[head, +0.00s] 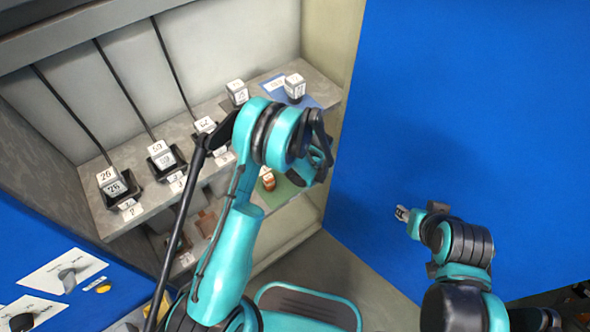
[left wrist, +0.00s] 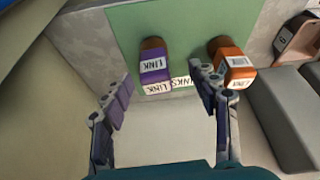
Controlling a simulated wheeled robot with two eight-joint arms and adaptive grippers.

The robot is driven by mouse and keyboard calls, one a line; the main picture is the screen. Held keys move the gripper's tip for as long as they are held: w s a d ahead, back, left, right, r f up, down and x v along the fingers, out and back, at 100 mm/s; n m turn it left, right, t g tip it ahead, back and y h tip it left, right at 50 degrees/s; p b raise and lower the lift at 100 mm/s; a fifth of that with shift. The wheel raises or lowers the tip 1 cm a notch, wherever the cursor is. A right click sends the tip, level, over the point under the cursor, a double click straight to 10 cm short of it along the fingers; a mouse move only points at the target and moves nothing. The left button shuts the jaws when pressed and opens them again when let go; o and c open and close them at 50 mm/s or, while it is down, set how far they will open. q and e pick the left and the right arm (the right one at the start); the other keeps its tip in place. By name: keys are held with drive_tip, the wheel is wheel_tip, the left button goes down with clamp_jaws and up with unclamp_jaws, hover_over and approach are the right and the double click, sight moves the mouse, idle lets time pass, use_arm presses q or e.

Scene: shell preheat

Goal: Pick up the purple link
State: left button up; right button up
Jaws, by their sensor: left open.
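The purple link (left wrist: 153,66), a small block with a white "LINK" label, stands on a green mat (left wrist: 190,20) in the left wrist view. My left gripper (left wrist: 161,78) is open, with its fingers spread to the left and right of the purple link's near side. Nothing is between its pads, and I see no contact. An orange link (left wrist: 232,62) stands on the same mat, just beyond the right finger. In the head view my left arm hides the purple link. My right gripper (head: 402,213) is in front of the blue panel, away from the shelf; its jaws are too small to read.
The upper shelf (head: 150,195) carries several numbered blocks (head: 162,154) in dark holders above the lower shelf. A blue mat (head: 272,86) lies at its right end. The blue panel (head: 460,110) bounds the right side. Grey blocks (left wrist: 270,120) stand right of the left gripper.

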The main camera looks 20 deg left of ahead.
use_arm(q)
drive_tip(key=x, duration=0.1)
drive_tip(key=b+x, duration=0.1)
drive_tip(key=x, duration=0.1)
drive_tip(key=b+x, duration=0.1)
drive_tip(key=x, duration=0.1)
drive_tip(key=shift+w+d, duration=0.1)
drive_tip(key=shift+w, duration=0.25)
drive_tip(key=shift+r, duration=0.15)
drive_tip(key=shift+c, duration=0.6)
clamp_jaws()
